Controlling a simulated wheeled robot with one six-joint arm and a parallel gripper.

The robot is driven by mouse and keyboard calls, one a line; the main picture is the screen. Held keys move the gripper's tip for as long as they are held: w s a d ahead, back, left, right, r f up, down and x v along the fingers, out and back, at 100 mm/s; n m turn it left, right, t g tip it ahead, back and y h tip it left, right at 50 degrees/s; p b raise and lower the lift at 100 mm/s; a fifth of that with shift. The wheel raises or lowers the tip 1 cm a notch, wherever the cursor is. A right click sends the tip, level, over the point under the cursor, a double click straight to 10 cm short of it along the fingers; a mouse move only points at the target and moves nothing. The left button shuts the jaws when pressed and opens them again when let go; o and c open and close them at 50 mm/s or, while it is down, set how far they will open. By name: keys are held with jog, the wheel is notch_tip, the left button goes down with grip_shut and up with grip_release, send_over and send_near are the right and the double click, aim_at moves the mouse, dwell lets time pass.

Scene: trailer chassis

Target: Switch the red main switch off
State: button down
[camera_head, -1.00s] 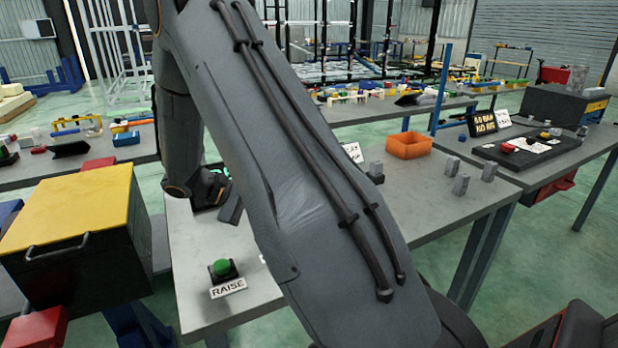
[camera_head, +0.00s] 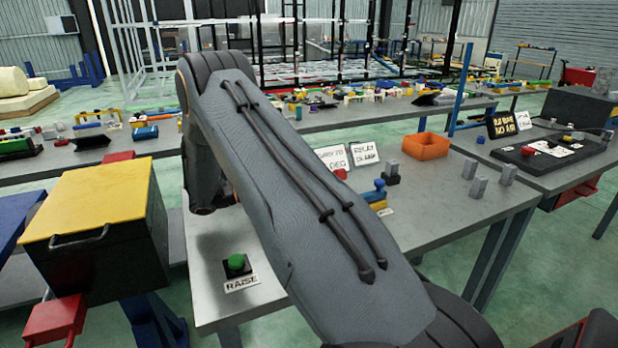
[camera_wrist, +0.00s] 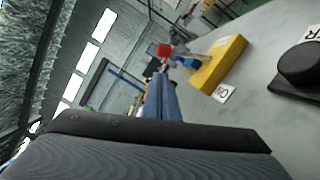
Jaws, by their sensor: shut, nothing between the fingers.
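A small red part (camera_head: 341,174) shows in the head view beside my forearm, just below the white signs; the arm hides some of it. A red knob (camera_wrist: 164,50) also shows in the wrist view, just past my fingertips. I cannot tell for sure which red part is the main switch. My gripper (camera_wrist: 159,80) is shut and empty, and points toward the red knob; touching or apart is unclear. A yellow block (camera_wrist: 220,64) with a blue part lies right of the fingers. In the head view my arm hides the gripper.
A white label (camera_wrist: 222,94) and a round black knob (camera_wrist: 302,66) are on the table at right. The head view shows a green RAISE button (camera_head: 237,262), an orange bin (camera_head: 426,146), grey blocks (camera_head: 478,187) and a black plate with a red button (camera_head: 528,151).

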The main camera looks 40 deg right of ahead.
jog(key=p+x, duration=0.3)
jog(key=x, duration=0.6)
jog(key=shift+p, duration=0.3)
jog(key=shift+s, duration=0.1)
jog(key=shift+d+r, duration=0.1)
